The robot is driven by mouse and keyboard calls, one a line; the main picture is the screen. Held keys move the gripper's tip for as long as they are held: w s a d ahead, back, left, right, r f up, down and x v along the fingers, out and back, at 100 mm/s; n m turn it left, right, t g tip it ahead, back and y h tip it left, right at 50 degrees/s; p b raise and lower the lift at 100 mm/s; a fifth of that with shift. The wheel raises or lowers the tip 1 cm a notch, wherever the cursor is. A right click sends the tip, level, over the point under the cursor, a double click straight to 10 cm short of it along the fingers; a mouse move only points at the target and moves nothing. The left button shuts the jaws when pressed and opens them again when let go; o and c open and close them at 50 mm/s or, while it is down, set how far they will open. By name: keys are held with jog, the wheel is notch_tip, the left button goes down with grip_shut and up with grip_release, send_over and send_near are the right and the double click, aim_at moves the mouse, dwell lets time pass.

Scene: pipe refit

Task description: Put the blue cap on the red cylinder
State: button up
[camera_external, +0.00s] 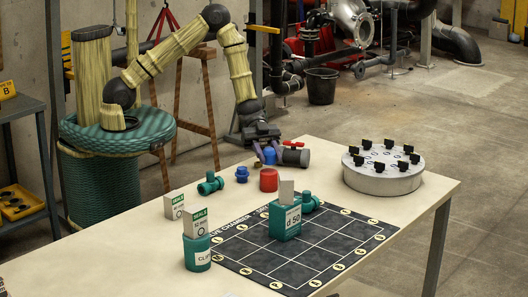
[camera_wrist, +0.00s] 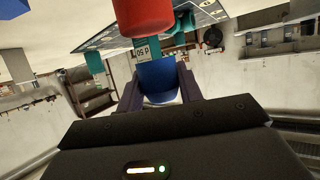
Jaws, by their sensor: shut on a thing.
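My gripper (camera_external: 267,157) is shut on the blue cap (camera_external: 270,156), which also shows between the fingers in the wrist view (camera_wrist: 158,80). The red cylinder (camera_external: 268,181) stands upright on the table, just in front of and below the cap in the external view. In the wrist view the red cylinder (camera_wrist: 146,14) is at the top edge, partly cut off, close to the cap. The cap is not seated on it. The exact gap between them is hard to tell.
A dark valve with a red handle (camera_external: 295,156) is right of my gripper. A small blue piece (camera_external: 242,174) and a green fitting (camera_external: 210,184) stand left. A green d 50 box (camera_external: 285,221) is on the black grid mat (camera_external: 300,265). A round grey stand (camera_external: 383,181) is right.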

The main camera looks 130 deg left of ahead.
jog(key=shift+f, duration=1.2)
jog(key=shift+f, duration=0.2)
jog(key=o, duration=1)
jog(key=shift+c, duration=0.2)
jog(key=shift+r, duration=0.1)
jog(key=shift+r, duration=0.15)
jog(key=v, duration=1.2)
